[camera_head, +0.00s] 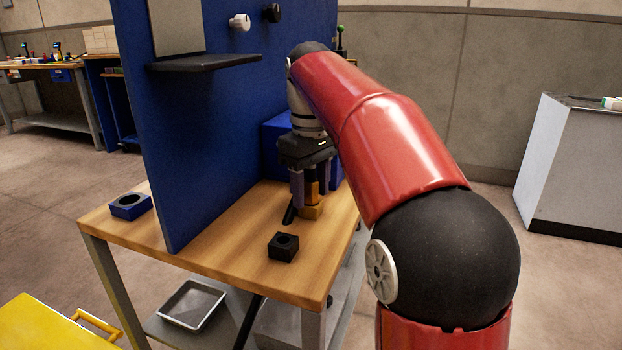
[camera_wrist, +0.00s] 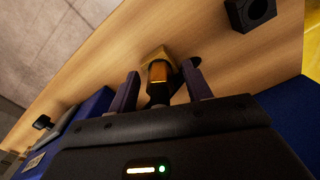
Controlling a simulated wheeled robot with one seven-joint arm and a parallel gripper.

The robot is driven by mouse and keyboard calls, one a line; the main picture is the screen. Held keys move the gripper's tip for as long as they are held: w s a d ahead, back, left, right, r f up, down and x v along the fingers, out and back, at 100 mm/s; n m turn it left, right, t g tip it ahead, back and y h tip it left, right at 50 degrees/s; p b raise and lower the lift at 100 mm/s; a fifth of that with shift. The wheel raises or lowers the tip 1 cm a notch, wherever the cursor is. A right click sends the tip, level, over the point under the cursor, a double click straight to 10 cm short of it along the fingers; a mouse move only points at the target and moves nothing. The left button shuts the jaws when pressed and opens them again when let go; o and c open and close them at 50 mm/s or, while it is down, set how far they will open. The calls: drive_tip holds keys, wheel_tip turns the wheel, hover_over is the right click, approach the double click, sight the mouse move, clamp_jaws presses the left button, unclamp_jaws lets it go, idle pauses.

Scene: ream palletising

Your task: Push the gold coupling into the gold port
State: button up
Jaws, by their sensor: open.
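The gold port (camera_head: 312,212) is a small gold block on the wooden table; it also shows in the wrist view (camera_wrist: 152,52). The gold coupling (camera_head: 312,190) stands upright at the port, its orange-gold body (camera_wrist: 160,72) meeting the block and a black part nearer my wrist. I cannot tell how deep it sits. My gripper (camera_head: 310,194) points down over it. In the wrist view my gripper (camera_wrist: 161,73) is open, one finger on each side of the coupling with visible gaps. The hole of the port is hidden.
A black port block (camera_head: 283,247) sits nearer the table's front edge. A dark slanted piece (camera_head: 289,214) lies beside the gold port. A blue panel (camera_head: 225,120) rises at the left, with a blue port block (camera_head: 130,206) beyond it. A blue box (camera_head: 275,145) stands behind my gripper.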

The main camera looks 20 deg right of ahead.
sight(311, 169)
clamp_jaws()
idle(0.6)
drive_tip(key=shift+r, duration=0.2)
drive_tip(key=shift+r+p, duration=0.75)
drive_tip(key=shift+p, duration=0.35)
drive_tip(key=shift+r, duration=0.7)
drive_tip(key=shift+r, duration=2.05)
